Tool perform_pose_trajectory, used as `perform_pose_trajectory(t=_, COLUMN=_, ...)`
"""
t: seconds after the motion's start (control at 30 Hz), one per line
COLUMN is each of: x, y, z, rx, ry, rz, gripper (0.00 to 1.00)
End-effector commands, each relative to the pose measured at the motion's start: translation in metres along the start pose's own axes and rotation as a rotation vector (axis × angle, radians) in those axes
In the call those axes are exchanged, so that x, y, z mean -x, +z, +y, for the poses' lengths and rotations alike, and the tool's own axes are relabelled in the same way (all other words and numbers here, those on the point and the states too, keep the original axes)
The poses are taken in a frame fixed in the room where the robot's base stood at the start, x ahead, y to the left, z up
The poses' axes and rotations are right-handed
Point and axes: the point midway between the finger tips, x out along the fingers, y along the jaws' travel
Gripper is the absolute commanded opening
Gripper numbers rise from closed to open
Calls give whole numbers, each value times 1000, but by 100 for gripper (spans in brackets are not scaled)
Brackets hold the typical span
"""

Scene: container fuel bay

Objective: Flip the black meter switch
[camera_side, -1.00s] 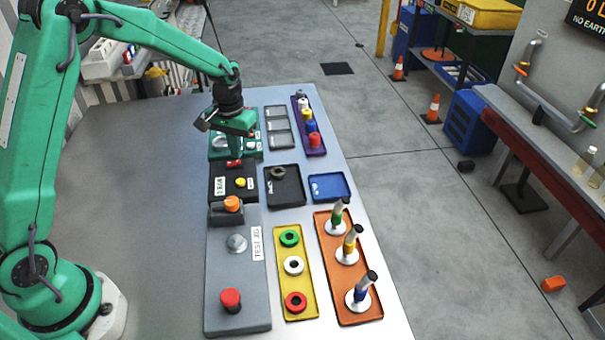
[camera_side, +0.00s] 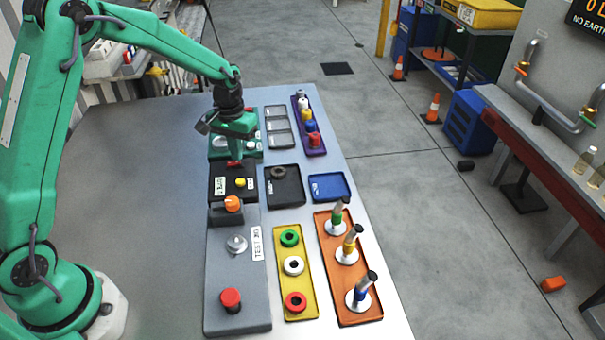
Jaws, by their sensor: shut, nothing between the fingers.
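A black box (camera_side: 221,196) with a yellow button (camera_side: 240,182) and a small white label lies on the bench; I take it for the black meter unit. My gripper (camera_side: 234,161) is shut and points down at the far edge of this box. A small red piece shows right at the fingertips; I cannot tell whether it is the tips or part of a switch. The switch itself is not clearly seen, as my gripper covers that part of the box. I cannot tell whether the tips touch it.
A green unit (camera_side: 219,154) sits just behind my gripper. Black (camera_side: 292,200), blue (camera_side: 329,186), yellow (camera_side: 297,256) and orange (camera_side: 326,270) trays lie right. The bench's left is clear.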

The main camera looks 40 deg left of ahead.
Motion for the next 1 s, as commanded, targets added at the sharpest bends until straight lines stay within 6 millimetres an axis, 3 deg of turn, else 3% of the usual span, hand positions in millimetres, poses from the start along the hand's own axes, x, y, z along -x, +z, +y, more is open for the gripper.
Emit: perform_pose_trajectory(t=1.0, x=-10, y=0, z=0, rx=0, ry=0, rz=-1, gripper=0)
